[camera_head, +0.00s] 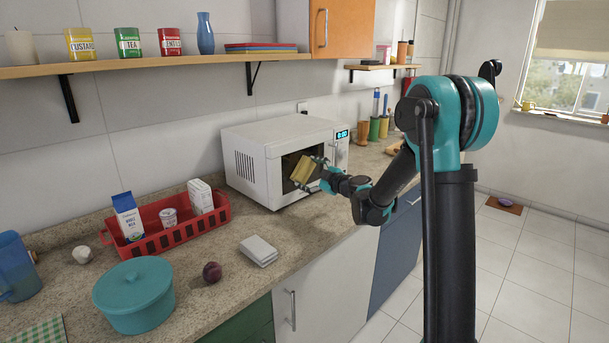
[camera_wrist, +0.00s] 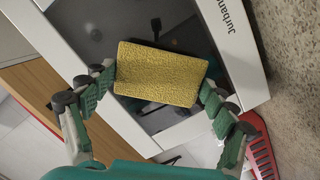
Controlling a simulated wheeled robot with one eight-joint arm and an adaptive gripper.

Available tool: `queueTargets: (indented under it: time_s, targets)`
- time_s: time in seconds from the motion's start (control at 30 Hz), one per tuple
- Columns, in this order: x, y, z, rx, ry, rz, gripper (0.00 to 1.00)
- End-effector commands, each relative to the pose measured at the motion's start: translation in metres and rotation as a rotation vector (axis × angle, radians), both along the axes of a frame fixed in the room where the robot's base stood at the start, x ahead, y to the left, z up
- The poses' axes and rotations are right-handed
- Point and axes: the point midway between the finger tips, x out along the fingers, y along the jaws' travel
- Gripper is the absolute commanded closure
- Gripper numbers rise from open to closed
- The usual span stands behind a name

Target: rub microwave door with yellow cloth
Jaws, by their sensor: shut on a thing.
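The white microwave (camera_head: 262,155) stands on the counter against the wall, its display lit. Its door (camera_head: 292,168) has a dark window and faces my arm. My gripper (camera_head: 318,175) is in front of the door, shut on the yellow cloth (camera_head: 303,169). In the wrist view the cloth (camera_wrist: 160,73) is a flat yellow block between the two green fingers of my gripper (camera_wrist: 158,88). Behind it lie the dark window and white frame of the door (camera_wrist: 235,50). I cannot tell whether the cloth touches the door.
A red basket (camera_head: 165,230) with a milk carton and other items stands left of the microwave. A wooden shelf (camera_head: 180,63) runs above.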

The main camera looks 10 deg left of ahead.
Motion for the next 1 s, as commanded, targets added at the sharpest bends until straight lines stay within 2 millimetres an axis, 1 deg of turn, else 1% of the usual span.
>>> queueTargets:
  time_s: [0.13, 0.27, 0.47, 0.67, 1.0]
  targets:
    - [0.01, -0.009, 0.0, 0.0, -0.001, -0.002, 0.46]
    - [0.016, -0.014, 0.0, 0.0, 0.0, -0.001, 0.46]
    - [0.018, -0.011, 0.0, 0.0, 0.0, 0.0, 0.46]
    - [0.01, -0.004, 0.0, 0.0, 0.0, 0.001, 0.46]
    - [-0.01, 0.016, 0.0, 0.0, 0.001, 0.005, 0.46]
